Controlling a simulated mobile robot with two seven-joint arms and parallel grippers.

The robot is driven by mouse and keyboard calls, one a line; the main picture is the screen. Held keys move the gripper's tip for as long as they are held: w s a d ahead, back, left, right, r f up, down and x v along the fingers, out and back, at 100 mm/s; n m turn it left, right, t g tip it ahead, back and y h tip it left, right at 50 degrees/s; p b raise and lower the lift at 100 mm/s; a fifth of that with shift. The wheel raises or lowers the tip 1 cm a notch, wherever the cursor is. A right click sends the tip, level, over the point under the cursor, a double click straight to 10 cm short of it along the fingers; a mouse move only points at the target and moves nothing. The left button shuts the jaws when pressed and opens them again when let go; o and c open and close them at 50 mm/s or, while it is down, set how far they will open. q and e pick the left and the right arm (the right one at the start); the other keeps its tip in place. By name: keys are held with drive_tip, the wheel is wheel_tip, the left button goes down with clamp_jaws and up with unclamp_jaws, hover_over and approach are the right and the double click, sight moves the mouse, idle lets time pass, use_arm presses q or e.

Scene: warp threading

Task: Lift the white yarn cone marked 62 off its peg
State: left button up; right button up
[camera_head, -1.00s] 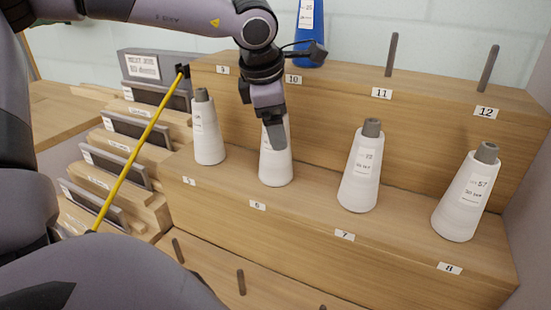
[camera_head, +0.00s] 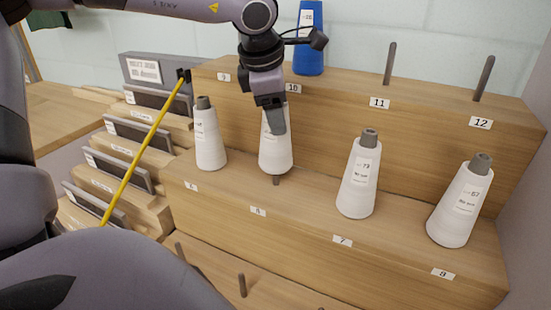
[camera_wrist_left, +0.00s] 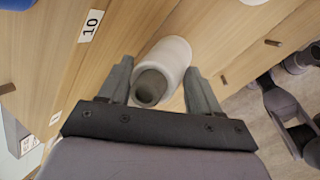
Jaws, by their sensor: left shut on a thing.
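A white yarn cone (camera_head: 275,158) with a grey tip hangs in my left gripper (camera_head: 273,118) above the step labelled 6. A short piece of the dark peg (camera_head: 276,180) shows under its base, so the cone is raised; I cannot tell whether the peg top is still inside it. Its label is hidden, so I cannot read the 62. In the left wrist view the cone (camera_wrist_left: 174,54) sits between the two fingers of the left gripper (camera_wrist_left: 160,72), which is shut on it near its top. My right gripper is not in view.
White cones stand on the same step at left (camera_head: 209,140), at 7 (camera_head: 358,185) and at 8 (camera_head: 460,208). A blue cone (camera_head: 309,45) stands on the upper step by 10. Bare pegs rise at 11 (camera_head: 390,63) and 12 (camera_head: 484,77). A yellow rod (camera_head: 145,150) slants at left.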

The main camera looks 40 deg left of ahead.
use_arm(q)
wheel_tip(320, 180, up, 2)
drive_tip(key=shift+r+p, duration=0.25)
drive_tip(key=shift+p, duration=0.35)
drive_tip(key=shift+r+p, duration=0.35)
drive_tip(key=shift+r, duration=0.2)
drive_tip(key=shift+r+p, duration=0.65)
drive_tip(key=shift+r, duration=0.55)
drive_tip(key=shift+c, duration=1.2)
drive_tip(key=shift+r+p, duration=0.6)
drive_tip(key=shift+p, duration=0.05)
drive_tip(key=shift+c, duration=0.4)
